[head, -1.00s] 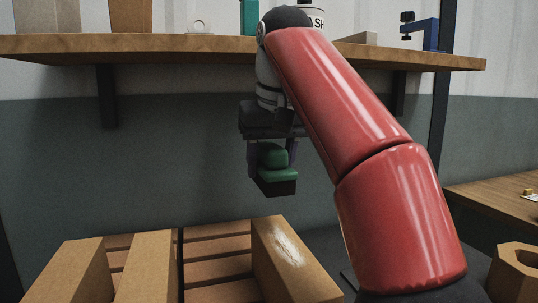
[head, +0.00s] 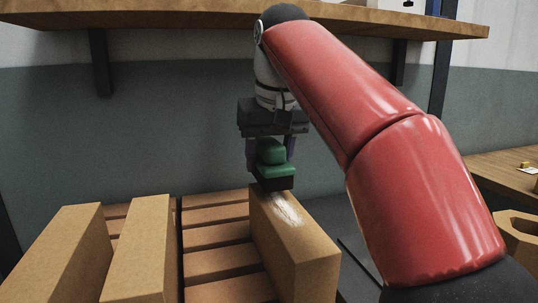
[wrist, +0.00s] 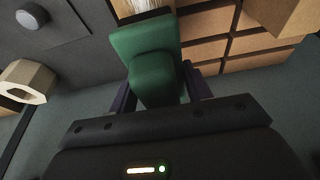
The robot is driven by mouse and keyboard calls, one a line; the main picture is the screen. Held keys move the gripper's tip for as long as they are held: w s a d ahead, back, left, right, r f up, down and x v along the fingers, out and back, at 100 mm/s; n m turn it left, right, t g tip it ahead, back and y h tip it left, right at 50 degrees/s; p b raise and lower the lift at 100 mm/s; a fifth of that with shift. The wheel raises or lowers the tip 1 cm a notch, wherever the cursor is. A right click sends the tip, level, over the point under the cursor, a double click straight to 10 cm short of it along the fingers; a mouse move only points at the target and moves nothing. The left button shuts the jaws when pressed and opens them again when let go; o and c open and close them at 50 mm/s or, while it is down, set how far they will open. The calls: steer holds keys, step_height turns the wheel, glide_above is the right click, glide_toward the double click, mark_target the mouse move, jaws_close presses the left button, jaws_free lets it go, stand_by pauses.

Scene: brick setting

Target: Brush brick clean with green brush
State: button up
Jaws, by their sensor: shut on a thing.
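My gripper (head: 270,160) is shut on the green brush (head: 270,152), with a finger on either side of its handle. The brush's dark bristles face down at the far end of a tan brick (head: 305,245). They look to be at or just above its top; I cannot tell if they touch. The brick has a whitish dusty patch on its top, just in front of the brush. In the wrist view the green brush (wrist: 152,65) sits between my fingers, and a strip of the dusty brick (wrist: 143,8) shows beyond it.
Two more tan bricks (head: 65,252) (head: 142,250) stand to the left on a slatted pallet (head: 215,228). A wooden shelf (head: 180,20) hangs on the wall behind. A hexagonal tan block (head: 520,235) and a wooden table (head: 500,178) are at the right.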

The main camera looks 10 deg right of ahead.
mark_target(280, 189)
steer(key=shift+f+b, duration=0.7)
steer(key=shift+f, duration=0.25)
stand_by(0.4)
steer(key=shift+s+d+r+b, duration=0.1)
steer(key=shift+s+d+b, duration=0.15)
steer(key=shift+s, duration=0.75)
steer(key=shift+s+d+b, duration=0.15)
steer(key=shift+s+b, duration=0.15)
steer(key=shift+s, duration=0.7)
steer(key=shift+s+d+f+b, duration=0.1)
steer(key=shift+s+d+b, duration=0.2)
steer(key=shift+s, duration=1)
steer(key=shift+s+d+f+b, duration=0.1)
steer(key=shift+s+d+b, duration=0.25)
steer(key=shift+s, duration=1)
steer(key=shift+s+d+f+b, duration=0.15)
steer(key=shift+s+b, duration=0.3)
steer(key=shift+s, duration=0.85)
steer(key=shift+r+p, duration=0.25)
steer(key=shift+p, duration=0.1)
steer(key=shift+w, duration=0.1)
